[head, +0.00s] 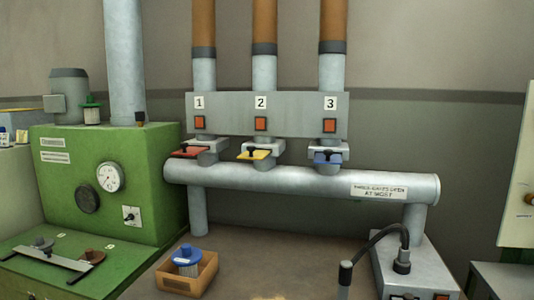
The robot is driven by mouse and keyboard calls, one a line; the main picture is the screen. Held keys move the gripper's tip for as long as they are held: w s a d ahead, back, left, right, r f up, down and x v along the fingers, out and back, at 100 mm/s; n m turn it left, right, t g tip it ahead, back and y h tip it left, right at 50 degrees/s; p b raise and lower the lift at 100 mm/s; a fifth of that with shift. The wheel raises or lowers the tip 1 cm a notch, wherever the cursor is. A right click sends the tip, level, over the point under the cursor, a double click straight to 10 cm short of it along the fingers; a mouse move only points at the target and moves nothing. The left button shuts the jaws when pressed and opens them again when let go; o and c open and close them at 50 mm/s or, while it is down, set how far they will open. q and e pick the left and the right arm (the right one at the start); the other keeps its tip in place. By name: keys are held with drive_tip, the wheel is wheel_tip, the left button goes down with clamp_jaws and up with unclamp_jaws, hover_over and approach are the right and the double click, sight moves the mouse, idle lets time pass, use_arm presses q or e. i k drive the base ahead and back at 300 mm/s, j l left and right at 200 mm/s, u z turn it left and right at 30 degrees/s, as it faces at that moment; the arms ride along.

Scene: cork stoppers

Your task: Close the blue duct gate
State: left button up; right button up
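The blue duct gate (327,159) is a blue plate with a dark knob, in a grey housing under the duct marked 3. Its plate sticks out toward me from the housing; I cannot tell how far it is drawn out. Neither my left nor my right gripper shows in the head view.
The horizontal grey manifold pipe (290,180) runs below the gates. A green machine (108,180) stands at left. A wooden box (204,278) holds a blue-topped item in front. A grey box (425,270) with a curved black cable stands at lower right.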

sight(328, 158)
drive_tip(key=i+l, duration=0.25)
drive_tip(key=l, duration=0.2)
drive_tip(key=i+l+z, duration=0.1)
drive_tip(key=i+l, duration=0.2)
drive_tip(key=l, duration=0.2)
drive_tip(key=i+l, duration=0.25)
drive_tip(key=l, duration=0.2)
